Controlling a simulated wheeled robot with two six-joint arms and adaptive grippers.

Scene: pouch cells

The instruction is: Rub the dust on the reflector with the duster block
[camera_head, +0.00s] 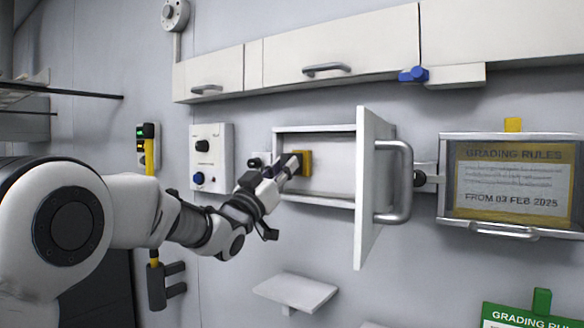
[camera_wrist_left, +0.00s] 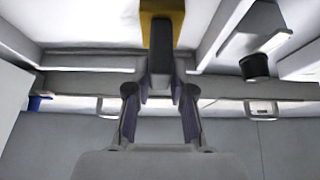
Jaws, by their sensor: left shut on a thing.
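The yellow duster block (camera_head: 306,161) is at the tip of my left gripper (camera_head: 292,165), inside an open wall box (camera_head: 335,198). In the left wrist view the yellow block (camera_wrist_left: 160,14) shows at the top, beyond a dark grey piece (camera_wrist_left: 160,62) between the fingers. My left gripper (camera_wrist_left: 160,92) is shut on the block. The pale inner back (camera_head: 332,175) of the box lies behind the block; it may be the reflector. I cannot tell whether the block touches it, and no dust can be made out. My right gripper is not in view.
The box door (camera_head: 372,150) stands open at its right side, with a grey handle (camera_head: 402,182) sticking out. White cupboards (camera_head: 335,52) hang above. A small white shelf (camera_head: 296,290) juts out below. A switch box (camera_head: 211,155) is left, a framed notice (camera_head: 512,180) right.

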